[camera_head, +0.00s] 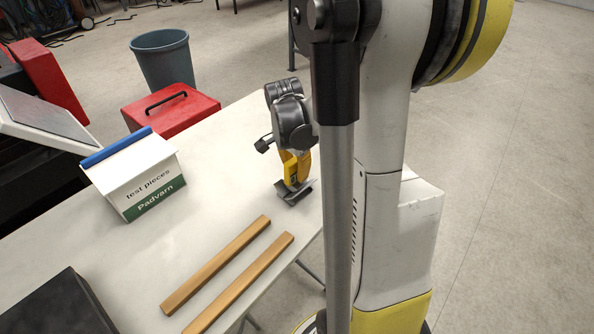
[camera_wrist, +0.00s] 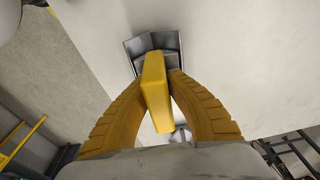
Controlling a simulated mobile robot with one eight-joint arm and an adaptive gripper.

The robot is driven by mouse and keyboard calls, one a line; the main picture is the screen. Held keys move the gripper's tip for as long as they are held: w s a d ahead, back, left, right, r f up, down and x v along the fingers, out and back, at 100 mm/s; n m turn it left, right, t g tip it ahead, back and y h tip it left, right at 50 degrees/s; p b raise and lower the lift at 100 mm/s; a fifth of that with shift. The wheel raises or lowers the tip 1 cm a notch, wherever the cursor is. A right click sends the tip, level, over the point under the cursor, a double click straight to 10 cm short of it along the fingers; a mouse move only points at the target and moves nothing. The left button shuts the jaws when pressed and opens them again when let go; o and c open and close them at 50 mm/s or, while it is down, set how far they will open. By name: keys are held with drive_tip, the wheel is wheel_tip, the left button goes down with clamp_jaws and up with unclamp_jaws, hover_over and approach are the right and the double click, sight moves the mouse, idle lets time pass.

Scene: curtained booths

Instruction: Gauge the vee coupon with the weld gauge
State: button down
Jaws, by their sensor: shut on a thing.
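My gripper (camera_head: 294,160) is above the right part of the white table. It is shut on a yellow block-shaped tool, the weld gauge (camera_wrist: 156,92), gripped between its two ribbed yellow fingers. The vee coupon (camera_head: 301,194), a dark grey bent metal piece, lies on the table directly under the gauge. In the wrist view the coupon (camera_wrist: 137,45) shows its angled plates just beyond the gauge's far end. The gauge covers part of the coupon, so I cannot tell whether the two touch.
Two wooden strips (camera_head: 220,262) lie on the white table (camera_head: 130,255) in front. A white "test pieces" box (camera_head: 130,178) with a blue edge stands left, near a red toolbox (camera_head: 172,112). A black case (camera_head: 55,308) is at the lower left; a grey bin (camera_head: 164,62) stands behind.

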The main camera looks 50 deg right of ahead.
drive_tip(key=shift+f, duration=0.15)
drive_tip(key=c, duration=1.4)
unclamp_jaws()
drive_tip(key=r, duration=0.4)
drive_tip(key=a+r, duration=0.1)
drive_tip(key=r, duration=0.7)
drive_tip(key=shift+a, duration=0.4)
drive_tip(key=s+a+n+t, duration=0.1)
drive_tip(key=a+n+t, duration=0.1)
drive_tip(key=a+n, duration=0.4)
drive_tip(key=s+a+n+t+y, duration=0.1)
drive_tip(key=s+a+n+t, duration=0.1)
drive_tip(key=a+n, duration=0.4)
drive_tip(key=s+a+n+t, duration=0.2)
drive_tip(key=a+n, duration=0.4)
drive_tip(key=a, duration=0.6)
drive_tip(key=shift+s+a+r+t+y, duration=0.15)
drive_tip(key=shift+s+r+t+y, duration=0.1)
drive_tip(key=shift+t+y, duration=0.25)
